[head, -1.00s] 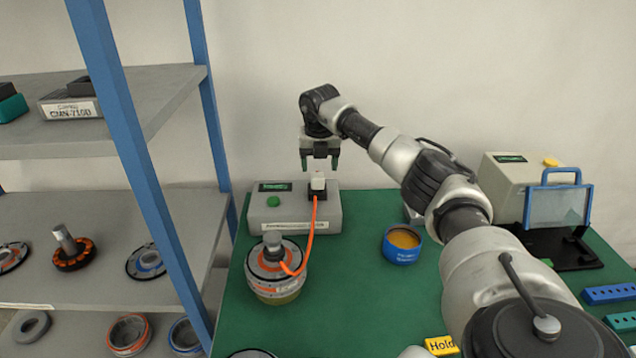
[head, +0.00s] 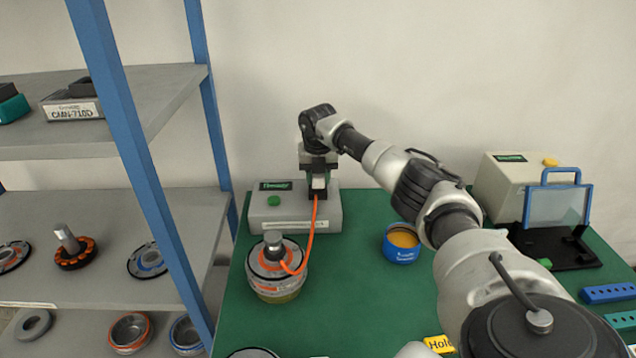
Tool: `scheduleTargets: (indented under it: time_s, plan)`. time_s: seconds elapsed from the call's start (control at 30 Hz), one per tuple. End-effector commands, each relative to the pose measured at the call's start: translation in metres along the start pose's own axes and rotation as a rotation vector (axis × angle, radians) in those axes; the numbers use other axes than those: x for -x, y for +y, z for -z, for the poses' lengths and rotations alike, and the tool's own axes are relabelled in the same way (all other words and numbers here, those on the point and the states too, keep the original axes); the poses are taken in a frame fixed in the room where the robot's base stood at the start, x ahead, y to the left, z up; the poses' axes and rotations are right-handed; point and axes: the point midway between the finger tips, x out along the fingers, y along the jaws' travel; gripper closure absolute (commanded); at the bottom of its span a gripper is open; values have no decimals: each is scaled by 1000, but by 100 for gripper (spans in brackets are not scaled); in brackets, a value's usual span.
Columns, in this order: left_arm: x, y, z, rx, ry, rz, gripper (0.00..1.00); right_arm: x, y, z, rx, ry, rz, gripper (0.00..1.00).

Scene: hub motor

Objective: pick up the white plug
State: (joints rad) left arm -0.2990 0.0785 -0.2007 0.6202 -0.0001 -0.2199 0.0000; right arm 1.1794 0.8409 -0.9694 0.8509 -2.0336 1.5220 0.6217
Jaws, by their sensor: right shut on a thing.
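The white plug (head: 318,183) stands upright at the black socket (head: 317,196) on top of the grey tester box (head: 293,214). An orange cable (head: 311,235) runs from it down to the hub motor (head: 276,270) on the green table. My right gripper (head: 318,181) points down from above and is shut on the white plug, with its fingers on either side. Whether the plug is still seated in the socket cannot be told. My left gripper is not in view.
A blue round tin (head: 402,244) stands right of the tester on the green table (head: 350,300). A beige machine with a blue-framed clear guard (head: 556,205) is at the back right. A grey shelf with blue posts (head: 141,170) fills the left side.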

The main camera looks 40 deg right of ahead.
Motion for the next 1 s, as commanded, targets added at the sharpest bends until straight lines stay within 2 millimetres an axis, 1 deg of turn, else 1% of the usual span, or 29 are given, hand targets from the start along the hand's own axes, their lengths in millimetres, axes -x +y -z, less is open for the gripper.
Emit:
scheduleTargets:
  time_s: [0.23,0.37,0.47,0.57,0.6,0.73,0.9,1.0]
  plan:
    - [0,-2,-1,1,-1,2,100,1,0,0,-1,-1,0,95]
    - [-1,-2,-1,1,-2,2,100,6,0,-2,-1,-3,-2,95]
    - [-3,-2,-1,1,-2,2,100,17,0,-3,-1,-4,-3,95]
    - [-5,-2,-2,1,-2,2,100,34,0,-5,-1,-5,-4,95]
    - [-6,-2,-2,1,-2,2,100,43,0,-6,-1,-6,-5,95]
    - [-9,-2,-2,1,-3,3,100,56,-25,6,-1,-3,3,95]
    - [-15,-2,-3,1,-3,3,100,82,-59,23,-3,-4,2,95]
    - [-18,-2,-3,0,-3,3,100,95,-75,32,-2,-3,1,95]
